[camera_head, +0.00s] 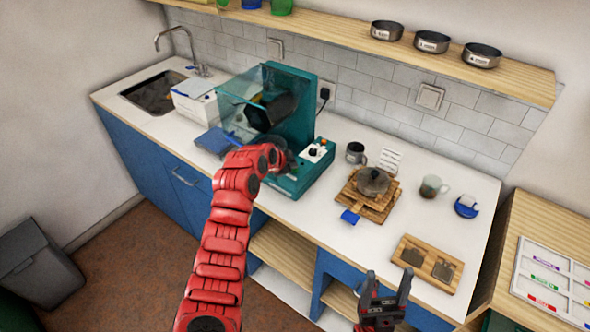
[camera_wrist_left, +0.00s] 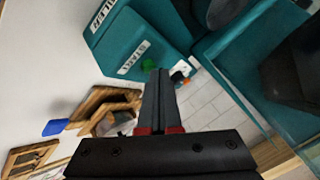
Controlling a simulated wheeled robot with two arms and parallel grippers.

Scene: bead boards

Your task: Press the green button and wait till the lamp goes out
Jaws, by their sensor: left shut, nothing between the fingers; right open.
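The green button (camera_wrist_left: 148,65) shows in the left wrist view on the teal machine's base, beside a white START label (camera_wrist_left: 133,57). The teal machine (camera_head: 312,98) stands on the counter in the head view, with a clear cover and a dark drum (camera_head: 268,112). My left gripper (camera_wrist_left: 160,74) is shut and empty, its tips right beside the button in the picture; I cannot tell whether they touch it. In the head view my red arm hides the button. I cannot make out a lamp or its state. My right gripper (camera_head: 388,284) is open and empty at the counter's front edge.
Right of the machine are a pot (camera_head: 373,182) on a wooden board, a grey mug (camera_head: 355,152), a glass mug (camera_head: 432,187) and a wooden tray (camera_head: 427,264). A white box (camera_head: 196,104) stands left near the sink. A shelf with metal bowls (camera_head: 432,42) hangs above.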

